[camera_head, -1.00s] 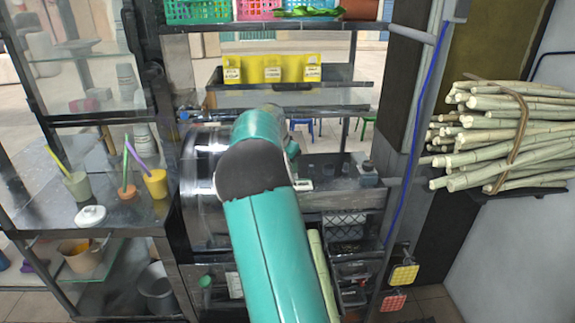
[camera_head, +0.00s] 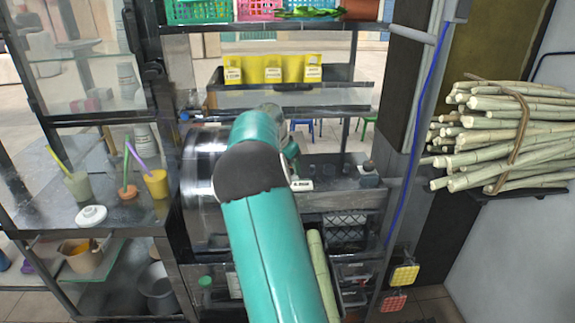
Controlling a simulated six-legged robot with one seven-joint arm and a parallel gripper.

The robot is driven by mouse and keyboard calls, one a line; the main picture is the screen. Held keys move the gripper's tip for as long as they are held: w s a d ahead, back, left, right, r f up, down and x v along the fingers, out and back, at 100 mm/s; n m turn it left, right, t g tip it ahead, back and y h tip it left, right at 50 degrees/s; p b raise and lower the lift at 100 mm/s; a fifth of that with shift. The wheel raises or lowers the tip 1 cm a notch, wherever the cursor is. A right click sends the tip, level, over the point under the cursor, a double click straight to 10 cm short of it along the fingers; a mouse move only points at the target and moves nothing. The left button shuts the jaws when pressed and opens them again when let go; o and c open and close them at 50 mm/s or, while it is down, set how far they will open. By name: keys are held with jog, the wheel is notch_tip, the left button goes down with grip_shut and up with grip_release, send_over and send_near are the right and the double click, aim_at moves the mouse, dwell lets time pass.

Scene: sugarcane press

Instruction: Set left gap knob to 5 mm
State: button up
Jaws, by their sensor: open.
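The press (camera_head: 205,185) stands in the middle, with a shiny metal drum on its left side. A small white label or readout (camera_head: 302,185) sits on its front; its text is too small to read surely. Small dark upright parts (camera_head: 368,175) stand on the press top at right; I cannot tell whether one is the left gap knob. My teal arm (camera_head: 265,220) reaches up across the press and covers its middle. My gripper is hidden beyond the arm, so its place relative to the knob cannot be seen.
A left shelf (camera_head: 60,215) holds cups with straws (camera_head: 155,183) and a white lid (camera_head: 91,216). A yellow holder (camera_head: 272,68) stands behind the press. Bundled cane (camera_head: 500,135) sits on a right wall rack. Yellow (camera_head: 404,275) and red (camera_head: 394,301) pads hang low right.

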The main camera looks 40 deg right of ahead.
jog(key=v, duration=1.3)
jog(key=shift+r, duration=0.35)
jog(key=shift+a, duration=0.1)
